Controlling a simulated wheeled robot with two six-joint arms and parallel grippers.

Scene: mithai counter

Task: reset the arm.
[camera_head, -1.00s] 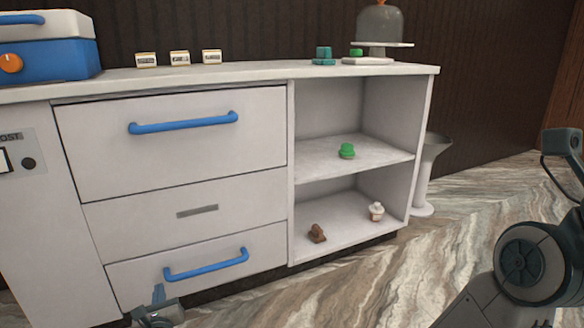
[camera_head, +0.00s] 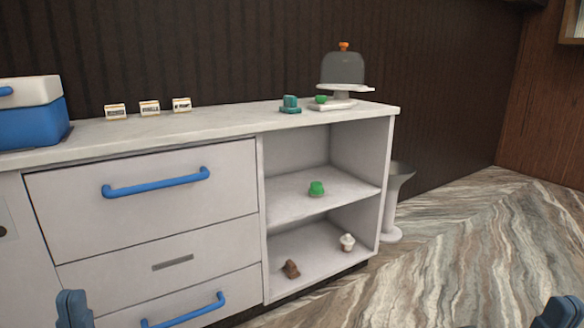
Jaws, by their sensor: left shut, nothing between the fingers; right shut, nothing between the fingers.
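My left gripper (camera_head: 74,308) shows only in part at the bottom left edge, in front of the drawers. It is shut and empty. My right gripper (camera_head: 561,313) shows only in part at the bottom right edge, over the floor. It is shut and empty. Both appear apart from the counter and its goods. The rest of both arms is out of the picture.
The white counter (camera_head: 220,122) has blue-handled drawers and open shelves. A blue cooler (camera_head: 30,123), several small label cards (camera_head: 149,108), a teal item (camera_head: 290,104) and a domed stand (camera_head: 345,88) are on top. Shelves hold a green item (camera_head: 316,188).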

